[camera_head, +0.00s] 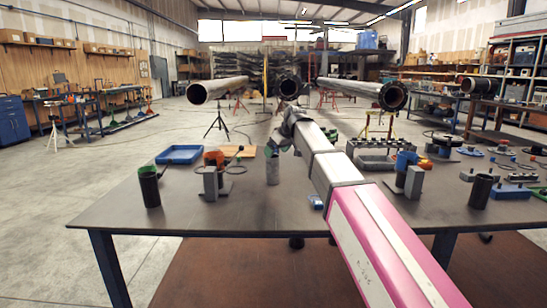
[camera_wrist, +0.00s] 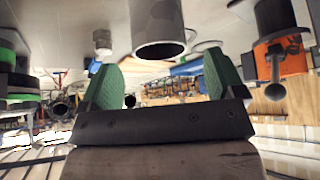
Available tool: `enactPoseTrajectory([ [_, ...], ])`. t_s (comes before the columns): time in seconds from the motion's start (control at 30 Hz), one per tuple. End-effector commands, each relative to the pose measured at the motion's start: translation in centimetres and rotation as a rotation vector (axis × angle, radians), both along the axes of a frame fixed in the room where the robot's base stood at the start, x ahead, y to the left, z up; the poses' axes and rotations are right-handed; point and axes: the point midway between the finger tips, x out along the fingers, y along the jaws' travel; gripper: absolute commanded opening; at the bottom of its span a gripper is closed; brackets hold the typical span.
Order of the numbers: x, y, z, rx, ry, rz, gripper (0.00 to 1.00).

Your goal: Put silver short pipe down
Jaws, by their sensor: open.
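The silver short pipe (camera_head: 273,168) stands upright on the dark table (camera_head: 330,212), near the middle of the table. In the wrist view the silver short pipe (camera_wrist: 157,20) is a grey cylinder with its open end towards me. It lies just past and between the fingertips of my gripper (camera_wrist: 160,62). The green fingers are spread wide with a gap between them and hold nothing. In the head view my gripper is small and partly hidden by my arm, just above the pipe.
A black cylinder (camera_head: 149,186) stands at the table's left, with a blue tray (camera_head: 180,154) behind it. Another black cylinder (camera_head: 481,190) stands at the right. The table's front left is clear.

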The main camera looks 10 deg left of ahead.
Motion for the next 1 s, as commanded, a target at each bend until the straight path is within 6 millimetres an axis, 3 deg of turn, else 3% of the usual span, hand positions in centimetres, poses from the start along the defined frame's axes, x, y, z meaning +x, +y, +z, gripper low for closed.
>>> enactPoseTrajectory([
  [0.2, -1.3, -2.1, 3.7, 0.001, -0.002, -0.001, 0.88],
  [0.4, -2.0, -3.2, 5.8, 0.000, -0.001, -0.001, 0.88],
  [1.0, -2.2, -3.6, 6.5, 0.000, 0.000, 0.000, 0.88],
])
